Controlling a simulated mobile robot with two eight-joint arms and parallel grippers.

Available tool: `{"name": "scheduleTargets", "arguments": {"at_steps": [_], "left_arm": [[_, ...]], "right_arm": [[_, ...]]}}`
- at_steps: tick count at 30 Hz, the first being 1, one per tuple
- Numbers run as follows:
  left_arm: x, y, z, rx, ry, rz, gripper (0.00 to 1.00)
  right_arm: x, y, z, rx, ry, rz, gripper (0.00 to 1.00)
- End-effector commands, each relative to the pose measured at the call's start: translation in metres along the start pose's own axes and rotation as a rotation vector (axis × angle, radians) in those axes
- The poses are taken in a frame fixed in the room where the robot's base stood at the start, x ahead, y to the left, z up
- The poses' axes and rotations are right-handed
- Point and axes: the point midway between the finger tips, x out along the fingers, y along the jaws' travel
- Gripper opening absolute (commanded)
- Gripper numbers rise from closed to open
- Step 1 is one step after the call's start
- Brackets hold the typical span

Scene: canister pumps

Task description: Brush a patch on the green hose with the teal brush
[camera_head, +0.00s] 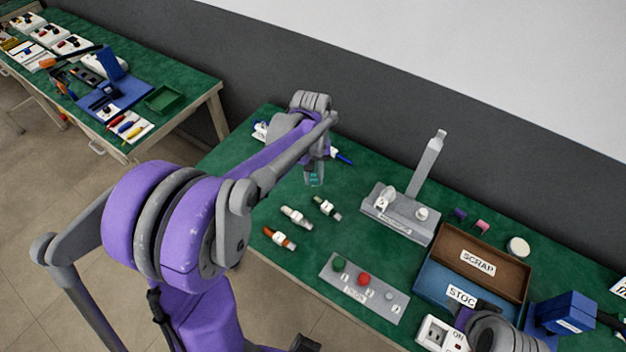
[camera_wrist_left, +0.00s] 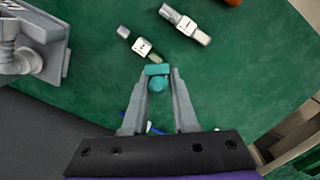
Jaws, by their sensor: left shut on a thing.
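My left gripper (camera_head: 315,178) is shut on the teal brush (camera_head: 315,181), held above the green table. In the left wrist view the brush (camera_wrist_left: 157,80) sits between the two fingertips (camera_wrist_left: 158,84). A short hose piece with an olive-green end and a white label, which I take as the green hose (camera_head: 327,208), lies on the table in front of the gripper. In the left wrist view the hose (camera_wrist_left: 142,47) lies just beyond the brush tip, its green end nearest. Whether they touch is unclear. A grey part of my right arm shows at the lower right; its fingers do not.
A white-grey hose (camera_head: 296,216) and an orange hose (camera_head: 279,238) lie nearby. A grey fixture with an upright post (camera_head: 427,165) stands to the right. A button panel (camera_head: 364,288), the SCRAP tray (camera_head: 487,241) and the STOC-labelled blue tray (camera_head: 430,278) lie further right.

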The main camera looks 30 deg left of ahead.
Motion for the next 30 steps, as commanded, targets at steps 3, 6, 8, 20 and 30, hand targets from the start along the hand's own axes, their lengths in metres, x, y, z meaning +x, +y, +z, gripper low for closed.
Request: {"name": "scheduleTargets", "arguments": {"at_steps": [3,6,8,20,30], "left_arm": [[-0.014,0.002,-0.003,0.002,0.002,0.001,0.0],[-0.02,0.003,-0.004,0.002,0.002,0.001,0.0],[-0.022,0.003,-0.005,0.002,0.002,0.001,0.0],[-0.021,0.003,-0.004,0.002,0.0,0.0,0.0],[-0.021,0.003,-0.004,0.002,0.0,0.0,0.0]], "right_arm": [[-0.006,0.0,-0.008,0.0,0.008,0.0,0.5],[-0.009,0.0,-0.012,0.0,0.011,0.0,0.5],[-0.01,0.0,-0.013,0.0,0.012,0.0,0.5],[-0.009,0.0,-0.012,0.0,0.012,0.0,0.5],[-0.009,0.0,-0.012,0.0,0.012,0.0,0.5]]}}
